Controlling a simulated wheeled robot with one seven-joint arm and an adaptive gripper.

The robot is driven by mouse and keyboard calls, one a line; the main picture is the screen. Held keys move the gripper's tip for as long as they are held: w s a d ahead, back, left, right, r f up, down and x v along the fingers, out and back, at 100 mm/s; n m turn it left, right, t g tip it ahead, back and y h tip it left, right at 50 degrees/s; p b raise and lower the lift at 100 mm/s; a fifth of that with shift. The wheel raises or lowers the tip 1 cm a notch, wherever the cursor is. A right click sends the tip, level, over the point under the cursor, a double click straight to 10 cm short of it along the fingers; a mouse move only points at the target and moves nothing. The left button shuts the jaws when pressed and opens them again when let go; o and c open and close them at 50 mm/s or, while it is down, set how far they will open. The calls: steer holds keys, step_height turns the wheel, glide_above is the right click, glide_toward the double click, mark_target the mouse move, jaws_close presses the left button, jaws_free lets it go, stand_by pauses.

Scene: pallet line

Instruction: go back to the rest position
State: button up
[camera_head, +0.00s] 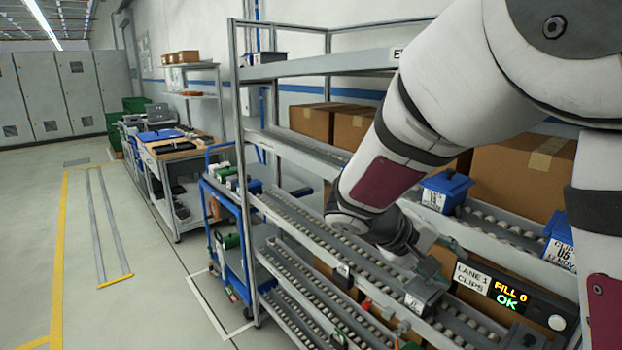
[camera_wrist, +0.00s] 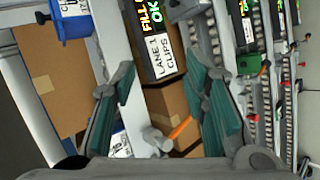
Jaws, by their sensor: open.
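My gripper (camera_wrist: 160,100) is open in the wrist view, with green pads on both fingers and nothing held between them. Past the fingers are the white "LANE 1 CLIPS" label (camera_wrist: 165,55) and the lit fill display (camera_wrist: 156,18) of the shelf. In the head view my arm reaches from the upper right down to the roller rack (camera_head: 330,215). The wrist end is low, just left of the "LANE 1 CLIPS" label (camera_head: 472,278) and the display reading "FILL 0 OK" (camera_head: 507,292). My fingers are hard to make out there.
Blue bins (camera_head: 446,190) stand on the upper roller lane near my arm, with cardboard boxes (camera_head: 515,175) behind. A blue cart (camera_head: 235,245) stands left of the rack. The floor (camera_head: 140,250) further left is clear.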

steer(key=s+a+r+t+y, duration=0.1)
steer(key=s+r+y, duration=0.1)
steer(key=s, duration=0.5)
steer(key=s+a+r+m+t+y, duration=0.1)
steer(key=s+a+r+y, duration=0.1)
steer(key=s+y, duration=0.2)
steer(key=s+a+r+m+y, duration=0.1)
steer(key=s+y, duration=0.3)
steer(key=s, duration=0.6)
steer(key=shift+s+a+r+t, duration=0.2)
steer(key=shift+a+r+t, duration=0.2)
steer(key=shift+a+r, duration=0.3)
steer(key=shift+d+r, duration=0.1)
steer(key=shift+r, duration=0.05)
